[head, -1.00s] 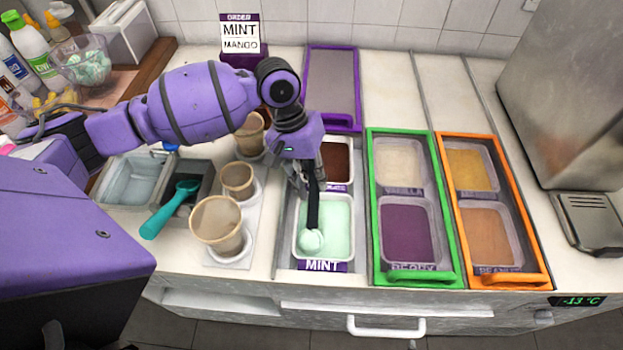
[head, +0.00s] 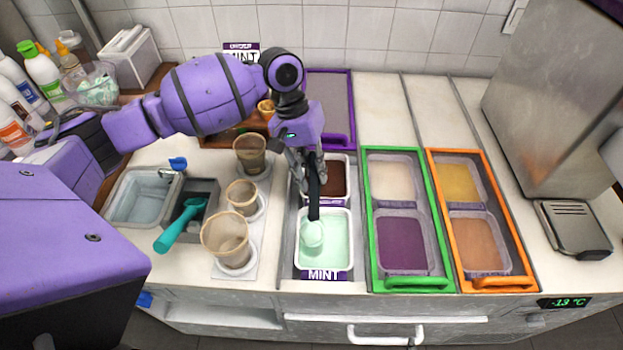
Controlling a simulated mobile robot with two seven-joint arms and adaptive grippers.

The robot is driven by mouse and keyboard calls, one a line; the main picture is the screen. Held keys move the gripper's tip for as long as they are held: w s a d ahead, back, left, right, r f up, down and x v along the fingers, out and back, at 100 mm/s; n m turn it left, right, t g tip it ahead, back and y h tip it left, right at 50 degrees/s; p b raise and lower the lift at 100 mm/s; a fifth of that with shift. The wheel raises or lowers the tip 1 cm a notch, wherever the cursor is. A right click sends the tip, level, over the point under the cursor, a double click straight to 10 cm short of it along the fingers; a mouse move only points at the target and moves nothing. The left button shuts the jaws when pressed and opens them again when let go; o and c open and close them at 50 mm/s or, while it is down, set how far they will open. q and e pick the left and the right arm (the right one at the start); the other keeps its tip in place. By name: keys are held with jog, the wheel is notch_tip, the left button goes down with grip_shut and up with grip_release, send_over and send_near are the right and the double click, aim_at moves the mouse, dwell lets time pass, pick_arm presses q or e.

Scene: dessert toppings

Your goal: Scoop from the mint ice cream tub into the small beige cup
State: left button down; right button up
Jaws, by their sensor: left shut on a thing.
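The mint tub (head: 338,259) is a white container of pale green ice cream at the front of the open freezer bay, above a MINT label. My left gripper (head: 314,178) is shut on the black handle of a scoop (head: 313,208), pointing down. The scoop's head, coated or filled with mint, is at the left part of the tub; I cannot tell how deep it sits. The small beige cup (head: 242,198) stands left of the tub, between a larger front cup (head: 227,242) and another cup behind (head: 250,154). My right gripper is not in view.
A brown tub (head: 334,180) sits behind the mint. Green-framed (head: 454,282) and orange-framed (head: 530,282) lids cover tubs to the right. A teal scoop (head: 180,226) rests in a dark well at left. A steel machine (head: 556,110) stands far right.

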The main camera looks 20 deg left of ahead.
pick_arm(q)
jog(key=shift+w+a+r+p, duration=0.1)
jog(key=shift+w+r+p, duration=0.2)
jog(key=shift+r, duration=0.6)
jog(key=shift+w+r+p, duration=0.15)
jog(key=shift+w+r, duration=0.15)
jog(key=shift+r, duration=0.55)
